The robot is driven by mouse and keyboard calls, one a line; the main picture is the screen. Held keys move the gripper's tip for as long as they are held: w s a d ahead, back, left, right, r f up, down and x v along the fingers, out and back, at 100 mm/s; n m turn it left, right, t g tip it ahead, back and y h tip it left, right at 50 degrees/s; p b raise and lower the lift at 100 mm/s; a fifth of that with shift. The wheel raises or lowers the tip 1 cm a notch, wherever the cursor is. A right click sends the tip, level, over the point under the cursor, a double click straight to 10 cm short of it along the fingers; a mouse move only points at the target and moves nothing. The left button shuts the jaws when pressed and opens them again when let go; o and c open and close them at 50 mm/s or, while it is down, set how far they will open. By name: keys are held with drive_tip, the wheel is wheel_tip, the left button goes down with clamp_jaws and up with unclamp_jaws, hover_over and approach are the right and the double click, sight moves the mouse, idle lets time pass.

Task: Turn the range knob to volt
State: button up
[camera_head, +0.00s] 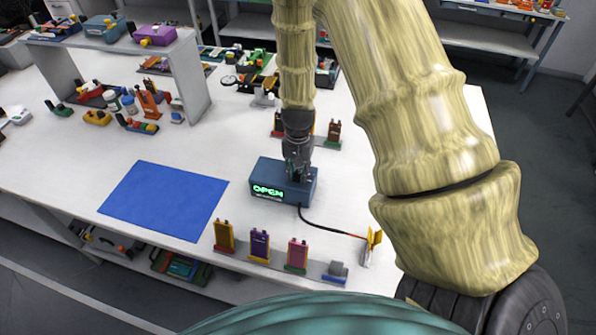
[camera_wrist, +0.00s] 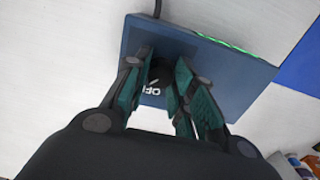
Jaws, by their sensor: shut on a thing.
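A blue meter box (camera_head: 270,179) stands on the white table, with a green lit display reading "OPEN" on its front face. My gripper (camera_head: 298,160) points down onto the right part of the box's top. In the wrist view, the box (camera_wrist: 200,75) lies under my gripper (camera_wrist: 160,80), whose fingers are on both sides of a small dark range knob (camera_wrist: 159,73). The fingers are shut on the knob. White lettering, partly hidden and seeming to read "OFF", shows beside it. The other knob labels are hidden by the fingers.
A blue mat (camera_head: 165,200) lies left of the box. Several pouch cells stand in a front rack, including a purple one (camera_head: 259,246). A black cable (camera_head: 330,228) runs from the box to a yellow-tipped clip (camera_head: 372,245) at right. More cells stand behind my gripper.

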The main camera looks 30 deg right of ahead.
sight(298, 174)
drive_tip(key=shift+w+d, duration=0.1)
drive_tip(key=o, duration=1.1)
drive_tip(key=shift+c, duration=0.2)
wheel_tip(298, 174, up, 12)
drive_tip(key=shift+f, duration=0.1)
idle(0.3)
